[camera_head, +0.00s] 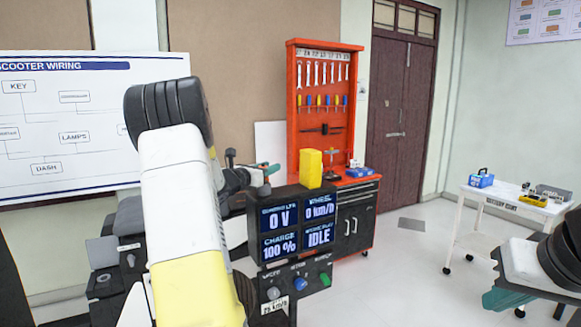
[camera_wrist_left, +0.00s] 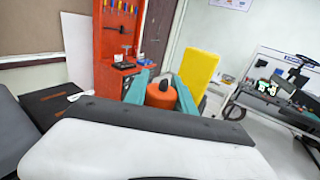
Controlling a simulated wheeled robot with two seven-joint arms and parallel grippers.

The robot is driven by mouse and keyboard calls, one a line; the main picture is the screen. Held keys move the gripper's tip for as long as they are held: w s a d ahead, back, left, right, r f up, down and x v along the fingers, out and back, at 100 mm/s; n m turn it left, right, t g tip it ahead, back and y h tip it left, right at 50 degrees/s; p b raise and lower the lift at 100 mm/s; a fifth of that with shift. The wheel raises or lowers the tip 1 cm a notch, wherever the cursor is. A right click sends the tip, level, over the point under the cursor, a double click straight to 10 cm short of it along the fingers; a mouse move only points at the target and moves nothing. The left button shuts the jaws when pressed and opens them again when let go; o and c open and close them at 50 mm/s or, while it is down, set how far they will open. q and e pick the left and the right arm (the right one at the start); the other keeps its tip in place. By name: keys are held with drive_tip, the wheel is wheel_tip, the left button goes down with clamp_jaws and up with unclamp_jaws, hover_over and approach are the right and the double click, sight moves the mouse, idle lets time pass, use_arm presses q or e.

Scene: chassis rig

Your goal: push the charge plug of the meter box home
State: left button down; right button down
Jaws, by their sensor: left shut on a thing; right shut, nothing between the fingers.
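The meter box (camera_head: 296,240) is a black unit with blue screens reading 0 V, 0 km/h, CHARGE 100 % and IDLE. My left gripper (camera_head: 268,171) is at the box's upper left corner. In the left wrist view its teal fingers are shut on an orange-red round piece (camera_wrist_left: 160,94) with a dark top, which looks like the charge plug. Its lower end is hidden, so I cannot tell how deep it sits. My right gripper (camera_head: 497,299) is at the lower right, shut and empty, away from the box.
A yellow block (camera_head: 311,168) stands on the box top, close beside my left gripper. Knobs and a green switch (camera_head: 325,279) are below the screens. A red tool cabinet (camera_head: 292,105) stands behind. A white cart (camera_head: 505,207) is at the right, with open floor between.

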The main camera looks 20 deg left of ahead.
use_arm(q)
drive_tip(key=c, duration=1)
unclamp_jaws()
drive_tip(key=shift+o, duration=0.2)
drive_tip(key=s, duration=0.2)
drive_tip(key=s+a, duration=0.1)
drive_tip(key=s, duration=0.4)
drive_tip(key=shift+s+a, duration=0.2)
drive_tip(key=shift+s, duration=0.15)
drive_tip(key=shift+f, duration=0.1)
